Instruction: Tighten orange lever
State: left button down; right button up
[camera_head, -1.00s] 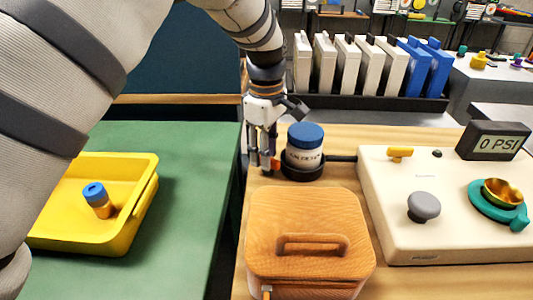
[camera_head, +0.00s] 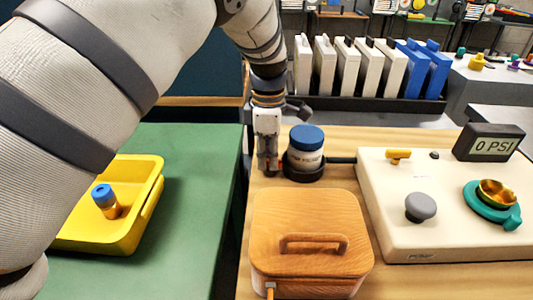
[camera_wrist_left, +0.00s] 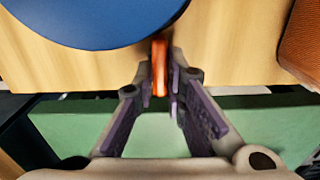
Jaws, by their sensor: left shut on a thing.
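The orange lever (camera_wrist_left: 159,68) shows in the left wrist view, sticking out from beside the round blue lid (camera_wrist_left: 95,20). My left gripper (camera_head: 268,165) points down just left of the jar. In the wrist view its fingertips (camera_wrist_left: 165,80) are shut on the lever. My right gripper is not in view.
A wooden box (camera_head: 312,215) with a handle stands just in front of the jar. A cream panel (camera_head: 450,240) with knobs and a gauge reading 0 PSI (camera_head: 490,144) is on the right. A yellow tray (camera_head: 120,235) sits on the green table (camera_head: 195,200) at left.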

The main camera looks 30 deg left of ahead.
aim_at(268, 160)
pick_arm(q)
jog(key=c, duration=1.6)
grip_release()
jog(key=shift+c, duration=0.2)
notch_tip(268, 160, up, 12)
